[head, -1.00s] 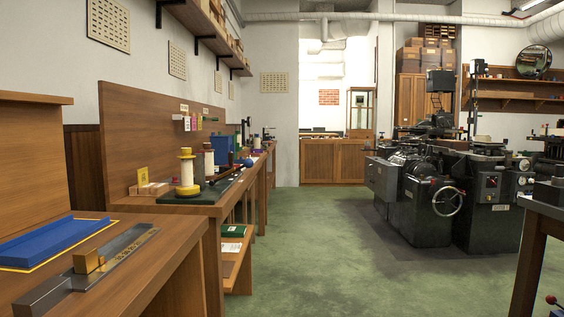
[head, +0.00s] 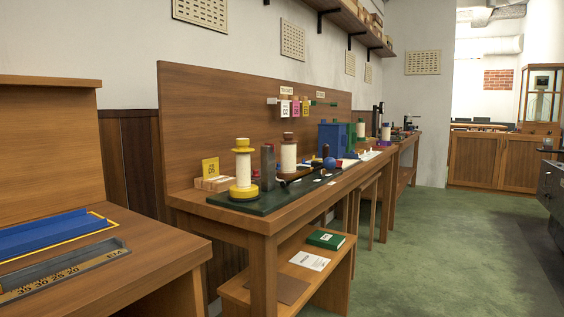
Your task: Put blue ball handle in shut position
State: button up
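A small blue ball (head: 329,163) shows on the long workbench in the head view, close to a dark rod-like handle (head: 300,175) with a reddish-brown end. They sit near a dark green board (head: 262,202). At this distance I cannot tell whether the ball belongs to that handle or what position it is in. My gripper is not in view.
Yellow-and-white spools (head: 243,168) and a blue box (head: 334,139) stand on the bench (head: 258,224). A nearer bench (head: 150,255) with a blue tray (head: 50,237) is at the left. Green floor (head: 430,240) is open at the right.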

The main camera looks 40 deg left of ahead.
aim_at(329, 163)
jog(key=u, duration=0.95)
jog(key=i, duration=0.9)
jog(key=u, duration=0.9)
